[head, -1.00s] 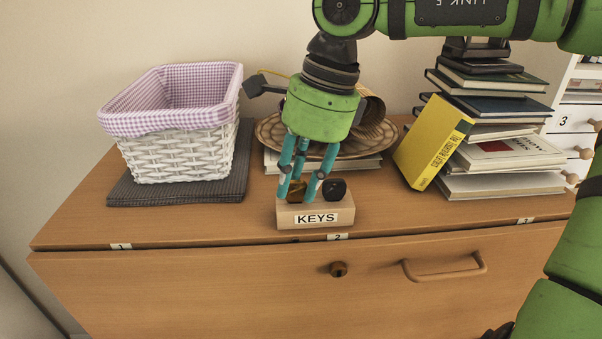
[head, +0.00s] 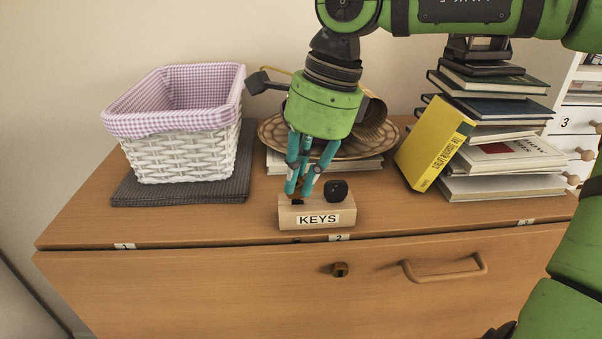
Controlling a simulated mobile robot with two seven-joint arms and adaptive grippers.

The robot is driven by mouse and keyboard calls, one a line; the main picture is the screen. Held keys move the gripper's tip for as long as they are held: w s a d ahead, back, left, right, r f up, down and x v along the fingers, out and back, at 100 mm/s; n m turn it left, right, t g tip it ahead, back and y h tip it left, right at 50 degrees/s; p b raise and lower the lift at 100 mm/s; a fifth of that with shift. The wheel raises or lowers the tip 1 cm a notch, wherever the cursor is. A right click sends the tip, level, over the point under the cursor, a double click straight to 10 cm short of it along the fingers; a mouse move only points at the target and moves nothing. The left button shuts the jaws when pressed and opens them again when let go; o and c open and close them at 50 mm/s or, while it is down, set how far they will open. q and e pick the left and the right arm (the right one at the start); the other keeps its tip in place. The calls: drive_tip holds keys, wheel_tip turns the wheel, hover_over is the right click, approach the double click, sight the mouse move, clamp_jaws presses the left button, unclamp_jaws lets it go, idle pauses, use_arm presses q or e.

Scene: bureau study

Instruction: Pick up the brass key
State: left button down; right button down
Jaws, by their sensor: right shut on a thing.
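A small wooden block labelled "KEYS" (head: 317,212) stands near the front edge of the bureau top. My right gripper (head: 301,190) is above the left part of this block, pointing down, with its teal fingers shut on the brass key (head: 298,195). Only a little of the key shows between and below the fingers, so I cannot tell whether it is clear of the block. A black key fob (head: 336,190) sits at the right part of the block, beside the fingers. My left gripper is not in view.
A white wicker basket (head: 180,155) stands on a dark folded mat (head: 215,193) at left. A woven plate (head: 385,143) lies behind my gripper. A leaning yellow book (head: 435,145) and stacked books (head: 505,185) stand at right. The front left of the bureau top (head: 90,225) is clear.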

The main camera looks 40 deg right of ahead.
sight(301, 179)
drive_tip(key=shift+w+a+p+v, duration=0.1)
drive_tip(key=shift+a+p+v, duration=0.1)
drive_tip(key=shift+p+v, duration=0.6)
drive_tip(key=shift+w+a+p+v, duration=0.15)
drive_tip(key=shift+p+v, duration=0.4)
drive_tip(key=shift+v, duration=0.45)
drive_tip(key=shift+w+a+p+v, duration=0.1)
drive_tip(key=shift+a+p+v, duration=0.1)
drive_tip(key=shift+p+v, duration=0.6)
drive_tip(key=shift+r, duration=0.25)
